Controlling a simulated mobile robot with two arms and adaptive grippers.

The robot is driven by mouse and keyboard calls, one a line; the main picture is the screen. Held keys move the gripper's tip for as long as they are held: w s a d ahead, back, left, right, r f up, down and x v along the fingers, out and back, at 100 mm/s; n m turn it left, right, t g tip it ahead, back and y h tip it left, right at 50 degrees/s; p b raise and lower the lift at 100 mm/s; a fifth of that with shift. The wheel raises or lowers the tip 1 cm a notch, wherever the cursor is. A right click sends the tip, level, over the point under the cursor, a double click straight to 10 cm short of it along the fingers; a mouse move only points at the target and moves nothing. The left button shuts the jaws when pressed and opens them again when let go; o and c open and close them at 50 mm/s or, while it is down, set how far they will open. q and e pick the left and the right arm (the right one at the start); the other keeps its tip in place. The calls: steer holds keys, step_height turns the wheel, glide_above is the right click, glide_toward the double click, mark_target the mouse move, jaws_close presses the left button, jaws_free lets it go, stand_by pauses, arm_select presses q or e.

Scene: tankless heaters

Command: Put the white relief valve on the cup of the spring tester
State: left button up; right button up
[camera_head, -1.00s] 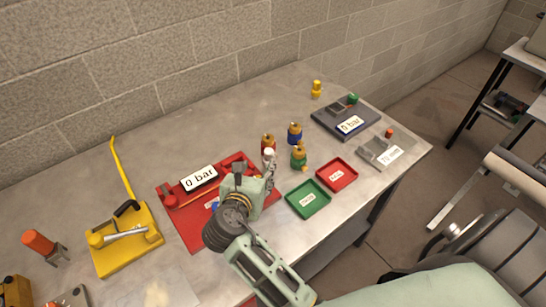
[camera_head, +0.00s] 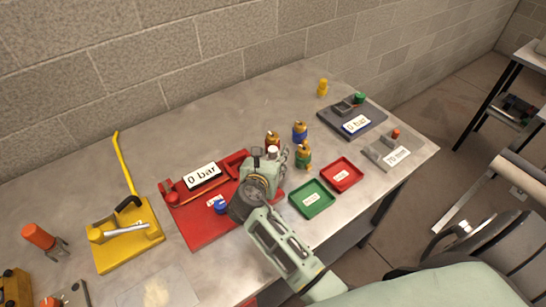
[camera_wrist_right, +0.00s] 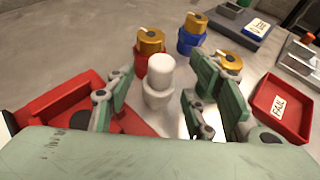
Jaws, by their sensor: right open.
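The white relief valve (camera_wrist_right: 158,82) stands upright between the spread fingers of my right gripper (camera_wrist_right: 153,100) in the right wrist view. I see clear space on the right finger's side. In the head view only its white top (camera_head: 272,150) shows above my right gripper (camera_head: 274,160); its lower part is hidden. I cannot tell whether its base is on the bare table or on the red plate's edge. The spring tester is not clearly identifiable; the grey device (camera_head: 380,155) with a white label and red knob stands at the table's right end. My left gripper is out of view.
Red-, blue- (camera_head: 300,133) and green-bodied (camera_head: 304,157) brass valves stand close around the white one. A red "0 bar" station (camera_head: 190,235) lies left, green (camera_head: 325,208) and red (camera_head: 354,183) trays right, a dark "0 bar" device (camera_head: 370,112) behind. A yellow lever press (camera_head: 140,250) stands far left.

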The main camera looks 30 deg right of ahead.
jaws_close()
steer(key=shift+r, duration=0.1)
stand_by(0.4)
